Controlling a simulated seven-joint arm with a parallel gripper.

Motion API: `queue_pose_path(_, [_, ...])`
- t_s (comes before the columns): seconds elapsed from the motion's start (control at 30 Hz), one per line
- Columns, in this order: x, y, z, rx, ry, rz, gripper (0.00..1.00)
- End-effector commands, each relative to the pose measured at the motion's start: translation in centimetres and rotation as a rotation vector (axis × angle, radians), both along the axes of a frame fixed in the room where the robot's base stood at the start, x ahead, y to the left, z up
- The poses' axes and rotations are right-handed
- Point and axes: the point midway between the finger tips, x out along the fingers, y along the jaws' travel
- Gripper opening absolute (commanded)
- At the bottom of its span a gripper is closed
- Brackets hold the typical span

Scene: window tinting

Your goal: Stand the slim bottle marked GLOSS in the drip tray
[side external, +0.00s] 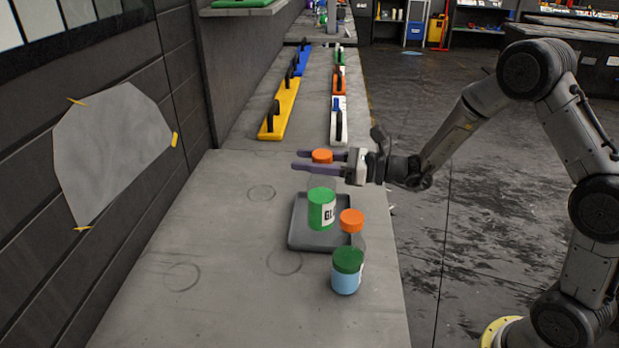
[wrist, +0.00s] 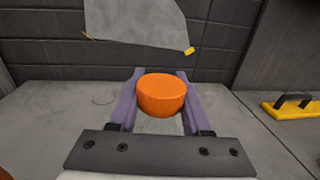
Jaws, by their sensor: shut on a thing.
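The slim bottle marked GLOSS (side external: 321,210) has an orange cap, a clear upper part and green contents, with "GL" readable on its white label. It is upright, and its base appears within the outline of the grey drip tray (side external: 296,240); I cannot tell whether it touches the tray floor. My gripper (side external: 320,161) is shut on its upper part, just below the cap. In the wrist view, the orange cap (wrist: 162,95) sits between the purple fingers of my gripper (wrist: 160,106). The fingers hide part of the bottle.
Yellow (side external: 281,108) and white (side external: 339,122) handled tools lie beyond. The bench (side external: 225,270) left of the tray is clear.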

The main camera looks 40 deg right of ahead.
Motion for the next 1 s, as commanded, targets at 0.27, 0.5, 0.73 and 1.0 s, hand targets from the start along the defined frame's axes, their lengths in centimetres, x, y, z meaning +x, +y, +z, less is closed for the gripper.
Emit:
queue_pose_path(0.27, [0.0,0.0,-3.2,0.001,0.0,0.0,0.0])
queue_pose_path(0.5, [0.0,0.0,-3.6,-0.001,-0.004,-0.001,0.0])
queue_pose_path(0.73, [0.0,0.0,-4.0,-0.001,-0.001,-0.001,0.53])
queue_pose_path(1.0, [0.0,0.0,-4.0,-0.001,-0.001,-0.001,0.78])
